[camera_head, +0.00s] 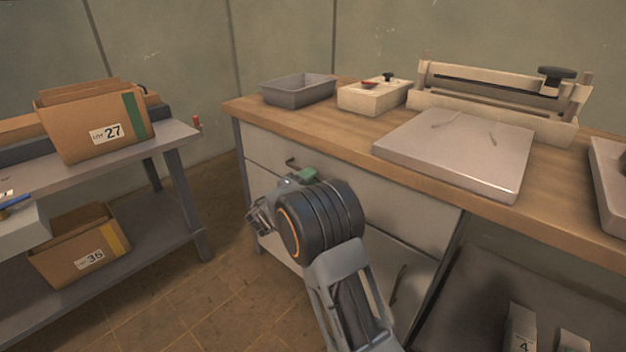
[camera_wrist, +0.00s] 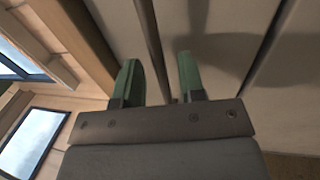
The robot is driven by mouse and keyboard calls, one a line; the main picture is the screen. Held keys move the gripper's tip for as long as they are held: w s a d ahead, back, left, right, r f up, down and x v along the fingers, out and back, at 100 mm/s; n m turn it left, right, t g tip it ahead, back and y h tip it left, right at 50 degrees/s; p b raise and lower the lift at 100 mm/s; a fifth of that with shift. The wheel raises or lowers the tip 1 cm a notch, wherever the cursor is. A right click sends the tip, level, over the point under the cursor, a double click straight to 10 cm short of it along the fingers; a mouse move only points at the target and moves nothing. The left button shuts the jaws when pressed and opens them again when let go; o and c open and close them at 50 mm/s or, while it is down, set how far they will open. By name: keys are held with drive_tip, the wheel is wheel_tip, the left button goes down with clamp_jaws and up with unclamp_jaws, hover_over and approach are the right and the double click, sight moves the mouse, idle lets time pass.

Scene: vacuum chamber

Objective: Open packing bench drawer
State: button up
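The packing bench (camera_head: 345,128) has a wooden top and a pale upper drawer (camera_head: 400,210) under it; the drawer looks closed. Its dark bar handle (camera_head: 292,162) shows partly to the left of my gripper (camera_head: 306,175), whose arm hides the rest. In the wrist view my gripper (camera_wrist: 160,78) has its two green fingers apart, in front of the pale drawer front (camera_wrist: 222,50). The dark handle bar (camera_wrist: 150,40) runs down into the space between the fingers. Clear gaps show on both sides, and I cannot tell whether either finger touches it.
A lower drawer with its own handle (camera_head: 398,285) sits beneath. The bench top carries a grey tray (camera_head: 298,90), a cream box (camera_head: 372,97), a sealer (camera_head: 490,95) and a flat pale plate (camera_head: 455,150). A shelf with cartons (camera_head: 98,125) stands left; floor between is clear.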

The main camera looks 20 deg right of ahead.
drive_tip(key=shift+x, duration=0.95)
drive_tip(key=shift+c, duration=0.2)
clamp_jaws()
